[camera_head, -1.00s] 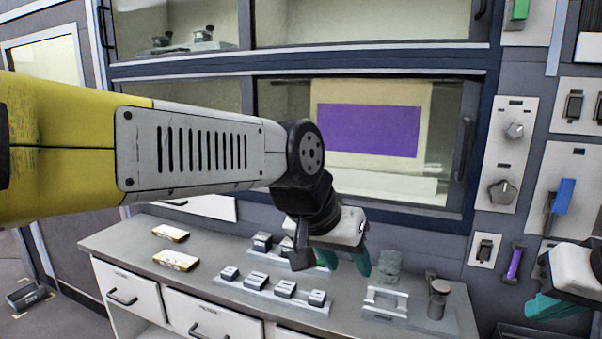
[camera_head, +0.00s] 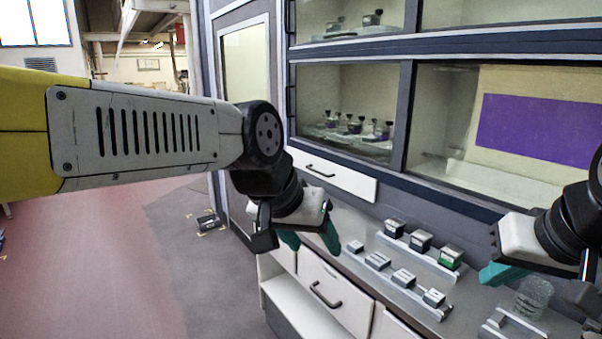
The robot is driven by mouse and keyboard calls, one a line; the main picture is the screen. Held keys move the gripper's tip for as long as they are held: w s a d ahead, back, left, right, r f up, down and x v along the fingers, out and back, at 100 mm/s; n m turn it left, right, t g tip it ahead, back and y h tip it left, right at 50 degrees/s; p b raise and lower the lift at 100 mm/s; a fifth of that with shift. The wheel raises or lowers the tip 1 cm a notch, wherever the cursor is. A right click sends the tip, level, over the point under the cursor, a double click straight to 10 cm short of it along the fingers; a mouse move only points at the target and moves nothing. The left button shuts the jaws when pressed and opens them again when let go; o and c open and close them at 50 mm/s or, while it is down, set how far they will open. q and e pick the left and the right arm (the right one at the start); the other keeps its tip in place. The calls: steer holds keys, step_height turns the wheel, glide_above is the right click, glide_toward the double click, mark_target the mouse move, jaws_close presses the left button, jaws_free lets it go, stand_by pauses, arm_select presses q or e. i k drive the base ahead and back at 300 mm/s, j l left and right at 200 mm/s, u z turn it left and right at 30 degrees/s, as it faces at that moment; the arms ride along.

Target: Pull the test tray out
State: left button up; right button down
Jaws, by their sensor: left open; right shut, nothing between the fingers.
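I cannot tell for sure which thing is the test tray. A white drawer front (camera_head: 330,175) with a dark handle (camera_head: 320,171) sits shut below the left window of the cabinet. A pale tray (camera_head: 345,139) with several small dark-topped pieces stands behind that window. My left gripper (camera_head: 310,241) is open and empty, with teal fingers pointing down in front of the counter's left end, below the drawer front in the picture. My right gripper (camera_head: 490,275) is shut and empty above the counter's right part. Both grippers are apart from the drawer front and the tray.
Two rails with several small blocks (camera_head: 420,241) lie on the grey counter (camera_head: 345,219). A clear jar (camera_head: 534,295) stands at lower right. White drawers (camera_head: 335,290) are under the counter. A purple panel (camera_head: 540,130) shows behind the right window. Open floor (camera_head: 130,260) lies left.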

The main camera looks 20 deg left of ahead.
mark_target(361, 186)
steer(key=u, duration=0.55)
steer(key=i+j+z, duration=0.1)
steer(key=i+j, duration=0.25)
steer(key=i, duration=0.25)
steer(key=i+j+z, duration=0.15)
steer(key=i+j, duration=0.25)
steer(key=i, duration=0.15)
